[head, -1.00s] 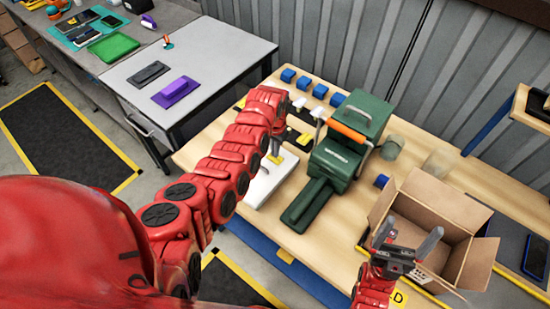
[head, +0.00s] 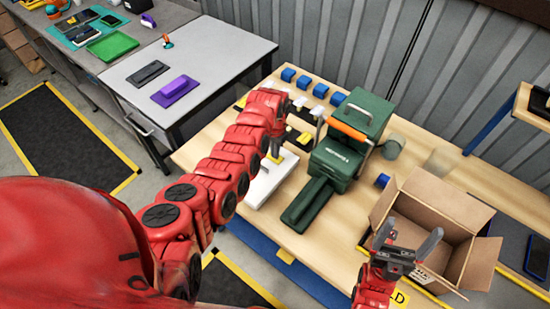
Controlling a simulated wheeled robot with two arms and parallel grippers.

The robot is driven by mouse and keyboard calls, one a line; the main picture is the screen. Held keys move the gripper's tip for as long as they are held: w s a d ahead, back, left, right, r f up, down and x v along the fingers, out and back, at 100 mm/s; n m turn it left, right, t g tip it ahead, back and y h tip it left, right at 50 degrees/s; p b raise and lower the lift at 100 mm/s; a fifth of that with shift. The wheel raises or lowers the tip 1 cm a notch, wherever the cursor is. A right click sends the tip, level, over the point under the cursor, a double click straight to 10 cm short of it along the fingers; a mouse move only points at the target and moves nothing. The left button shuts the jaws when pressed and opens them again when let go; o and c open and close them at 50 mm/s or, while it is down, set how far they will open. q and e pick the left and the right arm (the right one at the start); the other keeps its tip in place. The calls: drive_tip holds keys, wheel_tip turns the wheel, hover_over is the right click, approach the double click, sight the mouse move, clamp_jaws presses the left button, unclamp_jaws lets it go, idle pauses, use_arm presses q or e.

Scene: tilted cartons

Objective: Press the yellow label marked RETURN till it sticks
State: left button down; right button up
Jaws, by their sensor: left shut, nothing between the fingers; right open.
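My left arm reaches from the left over the wooden table, and its shut, empty gripper (head: 276,149) points down at a white flat box (head: 268,184). A small yellow patch (head: 274,159) shows at the fingertips, on the far part of the white box. It may be the RETURN label, but no lettering is readable and the gripper partly hides it. I cannot tell whether the fingertips touch it. My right gripper (head: 407,240) is open and empty at the lower right, in front of the open cardboard carton.
A green machine with an orange handle (head: 346,131) stands just right of the white box. The open carton (head: 448,205) stands on the table's right side (head: 330,240). Several blue blocks (head: 320,90) line the back edge.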

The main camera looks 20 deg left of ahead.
use_arm(q)
drive_tip(key=shift+f, duration=0.25)
drive_tip(key=shift+r, duration=0.15)
wheel_tip(320, 180, up, 5)
drive_tip(key=p, duration=0.3)
drive_tip(key=shift+r, duration=0.1)
drive_tip(key=shift+r+p, duration=0.65)
drive_tip(key=shift+r, duration=0.2)
drive_tip(key=shift+s+f, duration=0.1)
